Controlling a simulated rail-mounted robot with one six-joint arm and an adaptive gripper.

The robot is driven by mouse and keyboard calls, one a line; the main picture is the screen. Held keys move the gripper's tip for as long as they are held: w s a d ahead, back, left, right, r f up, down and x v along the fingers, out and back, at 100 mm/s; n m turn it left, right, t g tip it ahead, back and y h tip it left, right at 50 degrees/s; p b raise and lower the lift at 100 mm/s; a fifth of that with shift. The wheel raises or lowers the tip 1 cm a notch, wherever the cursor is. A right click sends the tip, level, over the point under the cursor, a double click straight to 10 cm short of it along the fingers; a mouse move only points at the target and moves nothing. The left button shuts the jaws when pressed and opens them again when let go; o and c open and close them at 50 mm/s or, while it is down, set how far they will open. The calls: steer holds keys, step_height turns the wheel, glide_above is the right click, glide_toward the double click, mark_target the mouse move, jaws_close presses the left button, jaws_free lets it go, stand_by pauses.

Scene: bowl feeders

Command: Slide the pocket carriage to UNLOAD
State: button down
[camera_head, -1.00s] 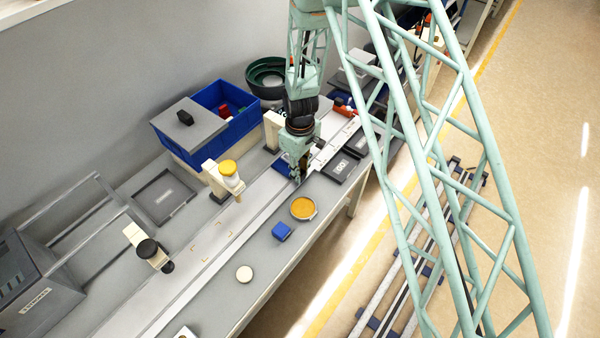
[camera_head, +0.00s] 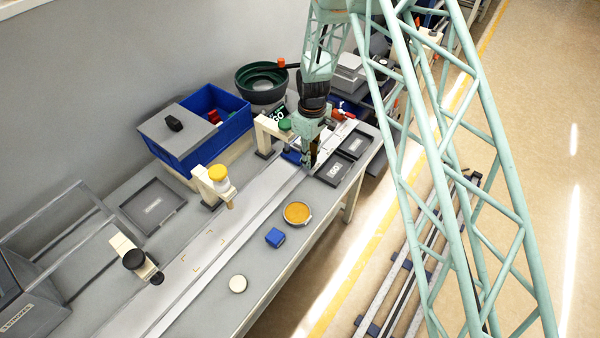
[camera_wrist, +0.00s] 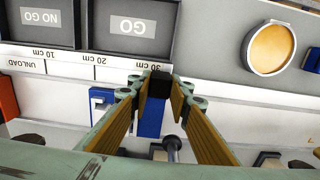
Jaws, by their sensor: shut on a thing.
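The pocket carriage shows as a blue piece (camera_wrist: 149,122) with a black knob (camera_wrist: 159,84) in the wrist view. My gripper (camera_wrist: 160,92) is shut on the knob, one finger on each side. The knob is beside the 30 cm mark of a white scale (camera_wrist: 75,70). The UNLOAD label (camera_wrist: 35,63) is at the scale's left end, past the 20 and 10 cm marks. In the head view my gripper (camera_head: 310,165) is low over the rail (camera_head: 250,217), and its fingers largely hide the carriage.
The GO tray (camera_head: 333,170) and NO GO tray (camera_wrist: 40,20) lie beside the scale. A post with a green cap (camera_head: 285,125) stands close to my gripper. A gold dish (camera_head: 297,213) and a blue block (camera_head: 274,237) lie on the bench. A red part (camera_wrist: 8,97) is past UNLOAD.

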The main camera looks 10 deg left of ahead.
steer(key=w+d+b, duration=0.1)
steer(key=w+d, duration=0.1)
steer(key=w, duration=0.2)
steer(key=w+d+b, duration=0.1)
steer(key=w+d, duration=0.1)
steer(key=w, duration=0.3)
steer(key=w+d+b, duration=0.1)
steer(key=w+d, duration=0.1)
steer(key=w, duration=0.3)
steer(key=shift+w, duration=0.15)
steer(key=c, duration=2.4)
jaws_free()
steer(key=shift+a, duration=0.1)
steer(key=shift+r, duration=0.1)
step_height(320, 180, up, 12)
